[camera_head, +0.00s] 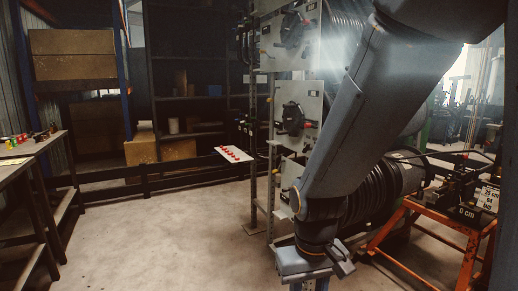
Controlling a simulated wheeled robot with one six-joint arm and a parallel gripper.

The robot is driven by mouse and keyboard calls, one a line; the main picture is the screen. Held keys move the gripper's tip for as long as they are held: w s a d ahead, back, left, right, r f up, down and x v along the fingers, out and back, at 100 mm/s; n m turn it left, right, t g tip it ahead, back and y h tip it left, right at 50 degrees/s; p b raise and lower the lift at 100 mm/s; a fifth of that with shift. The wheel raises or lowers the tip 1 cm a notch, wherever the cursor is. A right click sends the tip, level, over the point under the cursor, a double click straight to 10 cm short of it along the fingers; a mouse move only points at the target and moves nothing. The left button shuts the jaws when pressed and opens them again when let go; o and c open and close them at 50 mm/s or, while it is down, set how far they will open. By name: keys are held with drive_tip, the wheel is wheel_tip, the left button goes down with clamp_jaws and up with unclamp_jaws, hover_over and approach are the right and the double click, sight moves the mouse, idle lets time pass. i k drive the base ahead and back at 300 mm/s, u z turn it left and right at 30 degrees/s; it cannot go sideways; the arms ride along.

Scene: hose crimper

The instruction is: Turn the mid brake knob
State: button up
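A rack in the middle carries light panels one above another, each with a dark round knob. The mid brake knob (293,118) appears to be the black one on the middle panel (311,102). The upper knob (293,29) is on the panel above it. The lower panel (290,178) is partly hidden behind my arm. My arm comes down from the upper right in front of the rack. My gripper (318,266) is at the bottom centre, well below the middle knob and apart from it. Its fingers are small and dark, and their opening is unclear.
A white plate with red buttons (233,153) sticks out left of the rack. An orange stand (385,232) with machinery is at the right. A bench (28,150) is at the left, with dark shelving behind. The floor (160,230) between is clear.

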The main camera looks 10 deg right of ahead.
sight(308, 147)
drive_tip(key=u, duration=0.8)
drive_tip(key=i, duration=1.4)
drive_tip(key=z, duration=0.85)
drive_tip(key=i, duration=0.7)
drive_tip(key=z, duration=0.75)
